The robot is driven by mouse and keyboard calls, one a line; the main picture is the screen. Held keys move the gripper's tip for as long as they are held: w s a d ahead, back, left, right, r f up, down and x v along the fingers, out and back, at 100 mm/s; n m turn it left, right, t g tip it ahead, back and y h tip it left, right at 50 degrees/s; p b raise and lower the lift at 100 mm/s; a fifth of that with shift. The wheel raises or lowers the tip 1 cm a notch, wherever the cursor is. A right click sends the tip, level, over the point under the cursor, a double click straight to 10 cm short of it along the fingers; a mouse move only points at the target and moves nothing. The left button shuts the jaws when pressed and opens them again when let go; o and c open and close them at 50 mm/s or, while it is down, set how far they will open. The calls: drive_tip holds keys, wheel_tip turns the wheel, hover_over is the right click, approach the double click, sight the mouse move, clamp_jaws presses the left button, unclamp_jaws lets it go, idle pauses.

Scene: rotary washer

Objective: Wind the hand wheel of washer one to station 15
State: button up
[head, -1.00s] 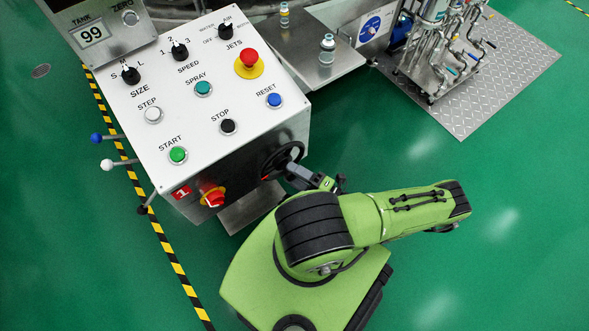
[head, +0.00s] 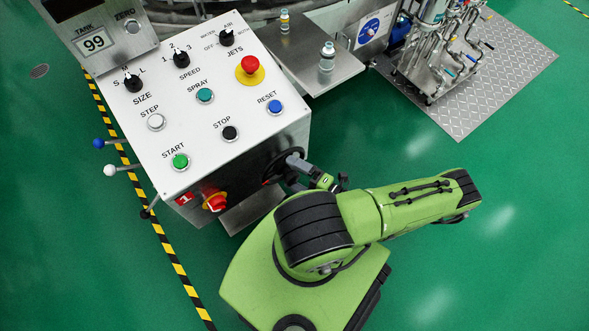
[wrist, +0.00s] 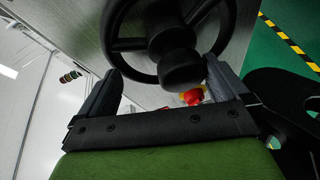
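The black hand wheel (head: 277,168) is on the right side of the washer one console (head: 205,95), partly hidden by my gripper (head: 296,160). My gripper (wrist: 163,72) is open, one finger on each side of the knob. The fingers look apart from the knob; I cannot tell how close they are to the rim. A red plate with a 1 (head: 184,199) is on the console's front. The TANK display (head: 94,43) reads 99.
A red-and-yellow switch (head: 215,201) is on the console front below the START button (head: 180,161). Levers with blue and white knobs stick out at left. A metal shelf (head: 300,75) with small bottles is behind. Green floor is free at right.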

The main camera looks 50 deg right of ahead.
sight(295, 178)
drive_tip(key=shift+t, duration=0.8)
drive_tip(key=r+p, duration=0.1)
drive_tip(key=r, duration=0.7)
drive_tip(key=shift+d+r, duration=0.1)
drive_tip(key=shift+d, duration=0.1)
drive_tip(key=f+g, duration=0.1)
drive_tip(key=f, duration=0.1)
drive_tip(key=f+g, duration=0.1)
drive_tip(key=f, duration=0.1)
drive_tip(key=s+f+g, duration=0.1)
drive_tip(key=f, duration=0.2)
drive_tip(key=shift+a, duration=0.45)
drive_tip(key=shift+s, duration=0.1)
drive_tip(key=shift+s+d+f+b, duration=0.15)
drive_tip(key=shift+s+b, duration=0.1)
drive_tip(key=shift+s, duration=0.45)
drive_tip(key=shift+s+f+b, duration=0.1)
drive_tip(key=shift+s+b, duration=0.1)
drive_tip(key=shift+s, duration=0.45)
drive_tip(key=shift+s+d+f+b, duration=0.15)
drive_tip(key=shift+s+b, duration=0.1)
drive_tip(key=shift+s, duration=0.45)
drive_tip(key=s+b, duration=0.1)
drive_tip(key=s, duration=0.3)
drive_tip(key=s+b, duration=0.1)
drive_tip(key=s, duration=0.4)
drive_tip(key=s+d+b, duration=0.1)
drive_tip(key=s, duration=0.4)
drive_tip(key=shift+f, duration=0.4)
